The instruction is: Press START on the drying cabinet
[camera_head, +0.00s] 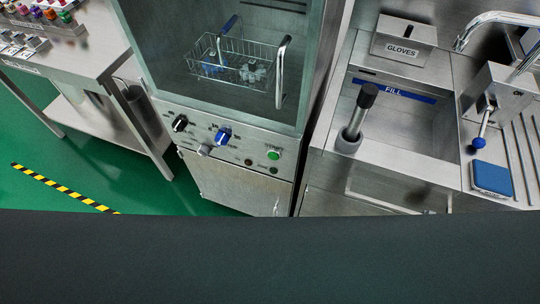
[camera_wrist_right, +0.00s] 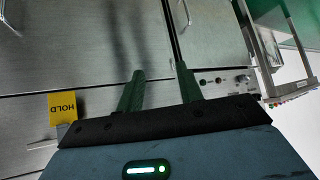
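The drying cabinet (camera_head: 240,187) stands in the middle of the head view, with a clear window and a vertical door handle (camera_head: 281,72). A wire basket (camera_head: 243,68) with small items shows behind the window. The green START button (camera_head: 274,154) is at the right of the cabinet's control panel, under a small label. My right gripper (camera_wrist_right: 158,85) shows only in its wrist view; its two dark fingers are apart with nothing between them. My left gripper is in neither view.
The panel also has a black knob (camera_head: 180,123) and a blue knob (camera_head: 222,136). A steel sink (camera_head: 440,130) is at right and a steel table (camera_head: 70,58) at left. Green floor lies between. A yellow HOLD tag (camera_wrist_right: 62,108) is left of my right gripper.

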